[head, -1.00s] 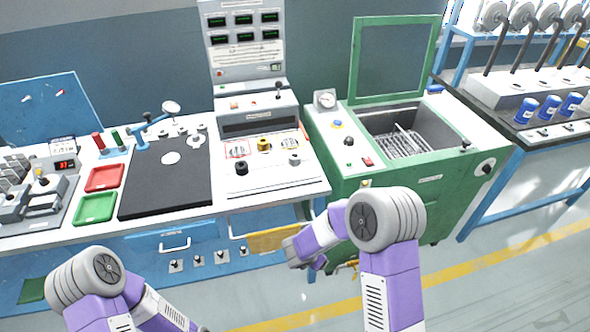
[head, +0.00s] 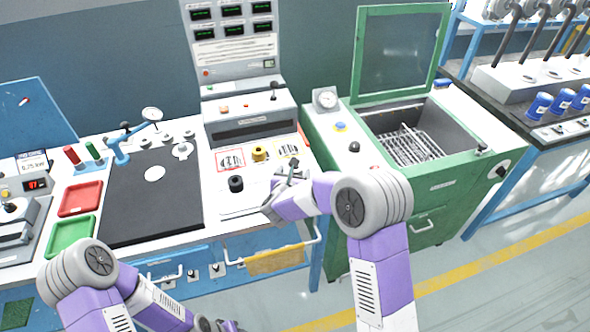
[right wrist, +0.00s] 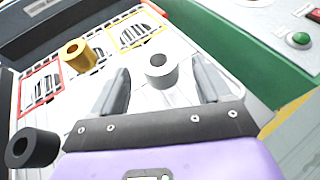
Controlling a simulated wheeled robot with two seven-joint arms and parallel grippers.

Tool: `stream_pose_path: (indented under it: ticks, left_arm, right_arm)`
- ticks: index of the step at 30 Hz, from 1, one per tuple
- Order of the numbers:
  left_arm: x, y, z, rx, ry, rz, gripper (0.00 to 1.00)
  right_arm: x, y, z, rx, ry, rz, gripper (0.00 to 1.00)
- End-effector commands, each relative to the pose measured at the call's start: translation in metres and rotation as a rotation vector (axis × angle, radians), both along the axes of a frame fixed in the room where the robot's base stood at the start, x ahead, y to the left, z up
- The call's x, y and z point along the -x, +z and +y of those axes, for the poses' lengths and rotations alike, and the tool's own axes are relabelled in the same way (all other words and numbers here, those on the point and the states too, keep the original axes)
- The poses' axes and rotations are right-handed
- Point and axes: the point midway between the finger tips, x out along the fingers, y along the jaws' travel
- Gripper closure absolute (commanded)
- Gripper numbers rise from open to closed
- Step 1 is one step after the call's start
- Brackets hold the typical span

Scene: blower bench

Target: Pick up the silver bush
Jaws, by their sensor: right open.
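The silver bush (right wrist: 160,70) is a short grey ring with a dark hole, standing on the white bench panel in the right wrist view. My right gripper (right wrist: 160,66) is open, with one dark finger on each side of the bush in that picture. I cannot tell whether the fingers are level with it or above it. In the head view my right gripper (head: 284,180) is over the front right of the panel and largely hides the bush.
A brass bush (right wrist: 76,54) and a black bush (right wrist: 33,148) stand left of the silver one. A green tank (head: 440,165) with a wire basket is to the right. A red tray (head: 80,198) and a green tray (head: 71,235) lie left of the black mat (head: 150,205).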

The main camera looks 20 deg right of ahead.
Motion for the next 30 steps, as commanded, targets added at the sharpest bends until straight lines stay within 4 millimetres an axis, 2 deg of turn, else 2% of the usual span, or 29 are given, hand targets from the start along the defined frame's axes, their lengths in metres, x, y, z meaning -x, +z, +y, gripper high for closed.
stream_pose_path:
  ticks: [3, 8, 17, 27, 30]
  left_arm:
    - [0.000, -0.007, 0.000, 0.000, 0.000, 0.000, 0.57]
    - [0.000, -0.010, 0.000, 0.000, 0.000, -0.001, 0.57]
    - [0.000, -0.010, 0.000, 0.000, 0.000, -0.001, 0.57]
    - [0.000, -0.010, 0.000, 0.000, 0.000, -0.001, 0.57]
    - [0.000, -0.010, 0.000, 0.000, 0.000, -0.001, 0.57]
  right_arm:
    - [-0.016, -0.011, -0.008, -0.001, -0.002, 0.001, 0.23]
    - [-0.032, -0.018, -0.016, 0.000, -0.001, 0.001, 0.23]
    - [-0.036, -0.018, -0.017, 0.000, 0.001, 0.002, 0.24]
    - [-0.035, -0.018, -0.017, -0.001, 0.001, 0.002, 0.77]
    - [-0.036, -0.017, -0.017, 0.000, 0.001, 0.000, 0.89]
